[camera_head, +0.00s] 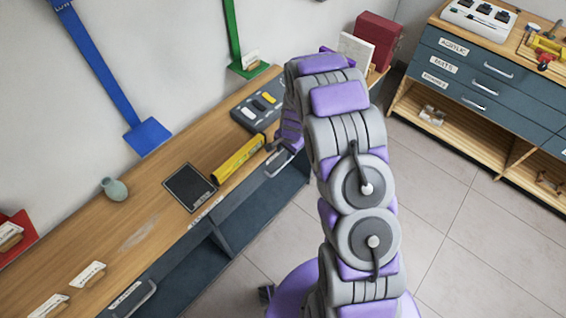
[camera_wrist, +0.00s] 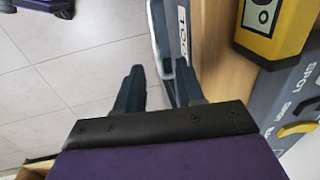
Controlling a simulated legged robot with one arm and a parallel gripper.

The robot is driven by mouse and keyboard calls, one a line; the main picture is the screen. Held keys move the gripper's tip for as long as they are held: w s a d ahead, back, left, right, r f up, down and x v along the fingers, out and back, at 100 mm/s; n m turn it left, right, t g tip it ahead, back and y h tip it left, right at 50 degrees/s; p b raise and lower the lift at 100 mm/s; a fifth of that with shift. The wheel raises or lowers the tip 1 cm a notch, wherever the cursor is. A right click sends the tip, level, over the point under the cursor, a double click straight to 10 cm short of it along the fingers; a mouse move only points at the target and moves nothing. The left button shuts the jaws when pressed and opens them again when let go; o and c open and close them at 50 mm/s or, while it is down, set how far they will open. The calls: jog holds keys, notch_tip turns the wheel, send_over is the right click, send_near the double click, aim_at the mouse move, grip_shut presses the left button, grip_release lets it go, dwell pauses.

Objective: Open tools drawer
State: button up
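The tools drawer front (camera_wrist: 186,60) shows in the wrist view as a dark blue-grey panel with a partly visible label starting "TOO". A pale grey handle bar (camera_wrist: 160,45) runs along it. My gripper (camera_wrist: 160,76) is open, with one dark finger on each side of the bar's lower stretch; I cannot tell whether either finger touches it. In the head view a drawer front (camera_head: 262,190) with a pale handle (camera_head: 279,166) is under the bench edge beside my arm and looks closed.
A second drawer cabinet (camera_head: 480,75) stands right. The tiled floor (camera_head: 440,190) between them is clear.

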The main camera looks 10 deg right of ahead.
aim_at(285, 164)
jog(key=f, duration=0.3)
jog(key=w+f+b, duration=0.1)
jog(key=f, duration=0.4)
jog(key=shift+w+a+f+b, duration=0.15)
jog(key=shift+a+f+b, duration=0.05)
jog(key=shift+f+b, duration=0.15)
jog(key=shift+d, duration=0.55)
jog(key=c, duration=0.5)
jog(key=shift+c, duration=0.7)
jog(key=shift+a, duration=0.2)
grip_shut()
